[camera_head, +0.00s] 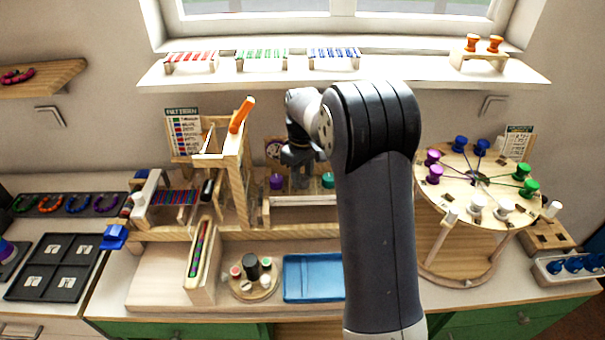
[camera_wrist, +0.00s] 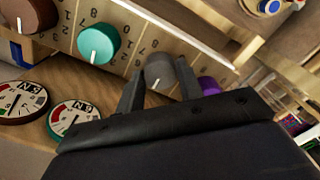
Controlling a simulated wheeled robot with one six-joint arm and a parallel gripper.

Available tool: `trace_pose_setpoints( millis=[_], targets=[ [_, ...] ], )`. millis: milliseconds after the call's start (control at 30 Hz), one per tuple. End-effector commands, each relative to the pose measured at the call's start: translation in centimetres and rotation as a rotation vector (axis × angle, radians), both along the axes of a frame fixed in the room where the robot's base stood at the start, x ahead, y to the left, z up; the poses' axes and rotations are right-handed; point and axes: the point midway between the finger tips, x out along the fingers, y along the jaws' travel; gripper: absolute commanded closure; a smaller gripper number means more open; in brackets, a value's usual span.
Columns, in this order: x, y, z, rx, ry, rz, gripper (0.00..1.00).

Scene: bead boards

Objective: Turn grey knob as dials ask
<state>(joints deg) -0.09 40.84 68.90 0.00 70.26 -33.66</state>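The grey knob (camera_wrist: 159,72) sits on a wooden panel with printed numbers, in the middle of the wrist view. Its white pointer line points down, slightly left. My gripper (camera_wrist: 159,80) has one finger on each side of it, with no clear gap between fingers and knob. Two round dials with red bands show at the left, one far left (camera_wrist: 22,101) and one nearer the gripper (camera_wrist: 73,117). Their fine marks are too small to read surely. In the head view my gripper (camera_head: 300,157) is over the wooden stand and hides the grey knob.
A teal knob (camera_wrist: 98,40) and a brown knob (camera_wrist: 27,14) lie left of the grey one. A purple knob (camera_wrist: 208,85) is close to the right finger. In the head view, a tilted orange handle (camera_head: 241,115) stands left of my gripper and a blue tray (camera_head: 313,278) lies in front.

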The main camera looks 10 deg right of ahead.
Motion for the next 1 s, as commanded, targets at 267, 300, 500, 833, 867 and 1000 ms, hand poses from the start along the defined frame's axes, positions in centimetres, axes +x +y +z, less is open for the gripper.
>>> trace_pose_setpoints(
  millis=[267,300,500,833,867,1000],
  targets=[
    [0.0,0.0,0.03,0.0,0.0,0.0,0.88],
    [0.0,0.0,0.03,0.0,0.0,0.0,0.89],
    [0.01,0.01,0.05,0.0,0.0,-0.02,0.89],
    [0.03,-0.01,0.08,0.0,0.0,-0.199,0.89],
    [0.03,-0.01,0.08,0.0,0.0,-0.221,0.89],
    [0.03,-0.01,0.07,0.0,0.0,-0.328,0.89]
  ],
)
